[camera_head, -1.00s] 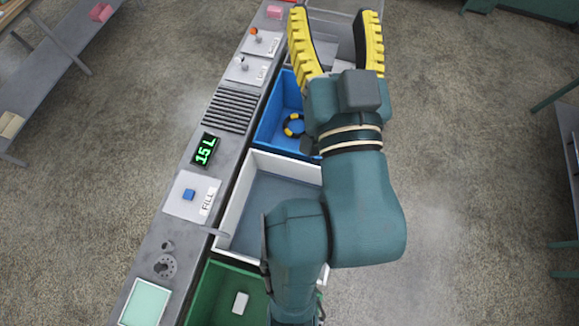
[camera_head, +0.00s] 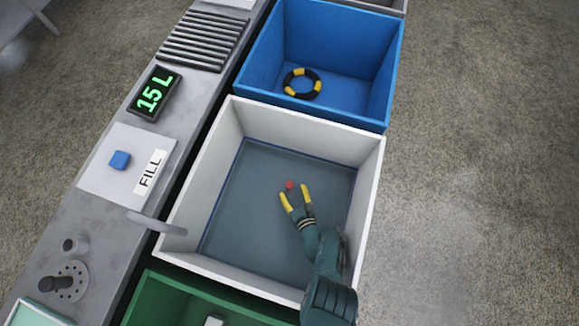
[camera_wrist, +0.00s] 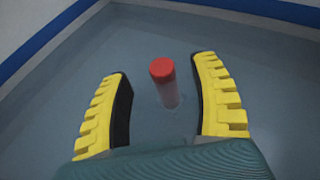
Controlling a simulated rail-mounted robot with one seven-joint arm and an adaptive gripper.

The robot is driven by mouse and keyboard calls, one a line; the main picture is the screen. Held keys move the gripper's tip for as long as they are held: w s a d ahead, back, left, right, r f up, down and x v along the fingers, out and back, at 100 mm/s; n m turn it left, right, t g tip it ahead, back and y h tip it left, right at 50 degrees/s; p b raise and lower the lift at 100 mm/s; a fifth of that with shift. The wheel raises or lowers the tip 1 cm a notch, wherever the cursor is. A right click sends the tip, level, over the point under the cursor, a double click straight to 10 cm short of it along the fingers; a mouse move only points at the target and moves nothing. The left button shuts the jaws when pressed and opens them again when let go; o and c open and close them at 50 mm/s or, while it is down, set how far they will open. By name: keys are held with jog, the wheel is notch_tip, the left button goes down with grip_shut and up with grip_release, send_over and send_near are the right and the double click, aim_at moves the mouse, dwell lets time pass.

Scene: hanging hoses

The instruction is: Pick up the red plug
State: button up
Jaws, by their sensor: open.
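The red plug (camera_head: 290,185) is inside the white basin, a little right of the middle of its floor. In the wrist view the plug (camera_wrist: 163,73) has a red cap on a pale, see-through-looking stem and stands upright. My gripper (camera_head: 295,192) reaches down into the basin with its yellow fingers spread. In the wrist view my gripper (camera_wrist: 160,90) is open and empty, with one finger on each side of the plug's line. The plug appears just beyond or between the fingertips; I cannot tell its exact depth. No contact shows.
The white basin (camera_head: 378,165) has high walls around my arm. A blue bin (camera_head: 255,60) with a black and yellow ring (camera_head: 302,71) lies beyond it, and a green bin (camera_head: 160,297) is nearer. A grey counter with a spout (camera_head: 155,223) and blue button (camera_head: 120,160) runs along the left.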

aim_at(291, 189)
jog(key=shift+s+d+f+m, duration=0.1)
jog(key=shift+s+f+m, duration=0.1)
jog(key=shift+f, duration=0.2)
jog(key=shift+s+f+m, duration=0.1)
jog(key=shift+f+m, duration=0.1)
jog(key=shift+f, duration=0.15)
jog(key=shift+w+f, duration=0.15)
jog(key=shift+w, duration=0.05)
jog(key=b+x, duration=0.4)
jog(key=shift+w+f, duration=0.1)
jog(key=shift+w, duration=0.2)
grip_shut()
